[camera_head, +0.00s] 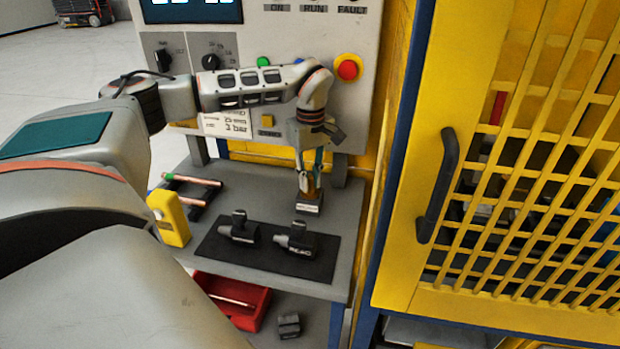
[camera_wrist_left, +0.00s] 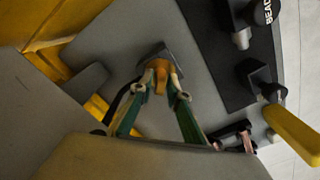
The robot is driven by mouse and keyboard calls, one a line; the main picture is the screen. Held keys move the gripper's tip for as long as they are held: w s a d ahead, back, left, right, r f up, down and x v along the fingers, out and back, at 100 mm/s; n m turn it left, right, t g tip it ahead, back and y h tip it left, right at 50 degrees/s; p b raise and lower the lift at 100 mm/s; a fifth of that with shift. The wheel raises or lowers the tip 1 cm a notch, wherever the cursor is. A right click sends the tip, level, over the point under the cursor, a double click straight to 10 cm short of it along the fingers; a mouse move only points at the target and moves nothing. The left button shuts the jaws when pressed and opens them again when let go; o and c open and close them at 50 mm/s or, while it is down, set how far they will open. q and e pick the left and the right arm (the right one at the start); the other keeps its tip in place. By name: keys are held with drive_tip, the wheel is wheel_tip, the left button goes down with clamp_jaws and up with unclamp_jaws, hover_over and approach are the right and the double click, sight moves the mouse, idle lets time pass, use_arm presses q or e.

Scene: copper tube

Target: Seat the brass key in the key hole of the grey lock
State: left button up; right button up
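My left gripper (camera_head: 311,182) points down over the small grey lock (camera_head: 309,208), which stands on the bench right of centre. In the left wrist view, the gripper's fingertips (camera_wrist_left: 161,88) close from both sides on the brass key (camera_wrist_left: 161,70). The key shows orange-brown between them, right at the grey lock (camera_wrist_left: 150,50). The key's lower end and the key hole are hidden, so I cannot tell whether the key is inside the hole or just above it. My right gripper is in neither view.
A black mat (camera_head: 270,262) with two dark tools lies in front of the lock. A yellow block (camera_head: 169,219) and a rack with copper tubes (camera_head: 195,180) are at the left. The control panel (camera_head: 345,110) rises behind; a yellow mesh door (camera_head: 430,200) stands at the right.

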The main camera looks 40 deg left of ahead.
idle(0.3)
use_arm(q)
wheel_tip(320, 180, up, 12)
drive_tip(key=shift+r, duration=0.15)
idle(0.4)
idle(0.5)
